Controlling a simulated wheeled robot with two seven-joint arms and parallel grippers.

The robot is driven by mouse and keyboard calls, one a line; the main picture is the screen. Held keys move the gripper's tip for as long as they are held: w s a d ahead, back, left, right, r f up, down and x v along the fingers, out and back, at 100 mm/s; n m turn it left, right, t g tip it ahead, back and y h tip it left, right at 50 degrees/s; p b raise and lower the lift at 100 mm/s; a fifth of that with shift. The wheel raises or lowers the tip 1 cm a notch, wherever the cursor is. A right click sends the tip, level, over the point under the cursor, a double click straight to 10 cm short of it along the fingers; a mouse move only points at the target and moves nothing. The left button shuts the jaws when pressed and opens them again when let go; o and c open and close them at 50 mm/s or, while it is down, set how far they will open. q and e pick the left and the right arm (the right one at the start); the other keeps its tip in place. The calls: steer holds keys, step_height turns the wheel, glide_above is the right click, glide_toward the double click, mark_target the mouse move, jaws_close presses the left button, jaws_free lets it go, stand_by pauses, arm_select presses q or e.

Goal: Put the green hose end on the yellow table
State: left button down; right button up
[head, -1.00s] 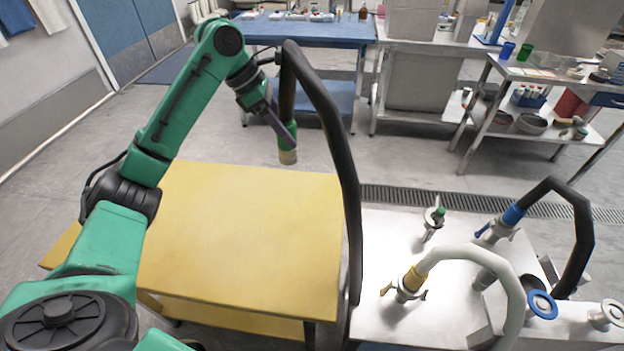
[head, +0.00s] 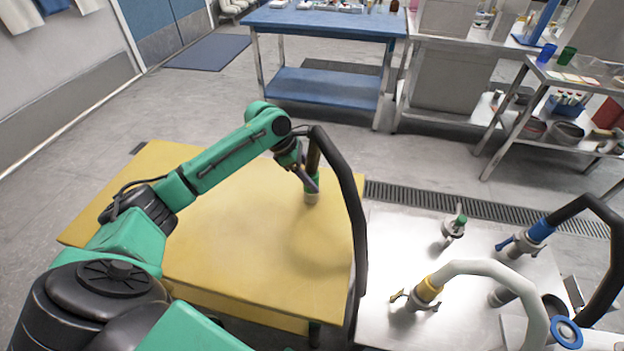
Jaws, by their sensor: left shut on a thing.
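The green hose end (head: 311,190) is a short fitting with a green band and a pale tip, at the end of a thick black hose. My left gripper (head: 308,182) is shut on it and holds it upright, tip down, over the far right part of the yellow table (head: 230,245). The tip is at or close to the tabletop; I cannot tell if it touches. The black hose (head: 350,195) arches up from the hose end and runs down past the table's right edge. My right gripper is not in view.
Right of the yellow table is a metal table (head: 390,250) with a yellow-collared hose (head: 428,290), a blue-collared hose (head: 540,230) and a green-topped fitting (head: 455,225). A blue table (head: 320,22) stands behind. Most of the yellow tabletop is clear.

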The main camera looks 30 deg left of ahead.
arm_select(q)
steer(key=shift+w+f, duration=0.15)
steer(key=shift+f, duration=0.25)
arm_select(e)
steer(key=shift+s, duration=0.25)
arm_select(q)
steer(key=c, duration=0.7)
jaws_free()
steer(key=o, duration=0.4)
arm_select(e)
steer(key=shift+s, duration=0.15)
arm_select(q)
steer(key=shift+o, duration=0.2)
steer(key=v, duration=1.2)
